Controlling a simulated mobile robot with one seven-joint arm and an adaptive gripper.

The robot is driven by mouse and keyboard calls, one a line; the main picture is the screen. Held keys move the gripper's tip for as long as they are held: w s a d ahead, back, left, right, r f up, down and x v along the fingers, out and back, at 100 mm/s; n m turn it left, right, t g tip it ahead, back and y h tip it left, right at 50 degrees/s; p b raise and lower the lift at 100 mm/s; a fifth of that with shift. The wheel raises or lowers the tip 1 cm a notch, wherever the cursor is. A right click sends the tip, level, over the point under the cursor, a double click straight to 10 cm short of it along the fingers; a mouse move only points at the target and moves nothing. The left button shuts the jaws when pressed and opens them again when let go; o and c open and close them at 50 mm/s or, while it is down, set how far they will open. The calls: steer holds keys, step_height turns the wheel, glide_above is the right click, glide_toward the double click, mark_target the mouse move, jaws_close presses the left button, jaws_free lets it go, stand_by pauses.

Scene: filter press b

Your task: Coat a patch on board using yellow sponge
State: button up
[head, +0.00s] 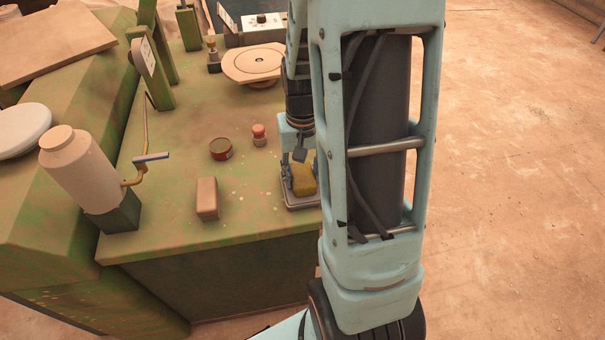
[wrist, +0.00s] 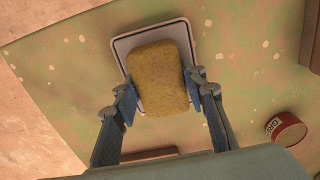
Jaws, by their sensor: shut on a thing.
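The yellow sponge (head: 303,180) is at the front right edge of the green table in the head view, partly hidden by my arm. In the wrist view the sponge (wrist: 158,77) lies between my two fingers, over a pale tray (wrist: 122,45) with a dark rim line. My gripper (wrist: 162,92) is shut on the sponge, with a finger against each side. The gripper (head: 297,170) also shows in the head view, just above the tray (head: 300,203). I cannot tell whether the sponge touches the tray.
A red-rimmed tin (head: 221,149), a small red-topped bottle (head: 259,135) and a brown block (head: 207,199) stand left of my gripper. A round turntable (head: 254,64) is behind. The table (head: 165,215) is clear between these.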

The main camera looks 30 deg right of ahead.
mark_target(302, 174)
stand_by(0.3)
steer(key=shift+r+p, duration=2.75)
steer(key=shift+r, duration=0.75)
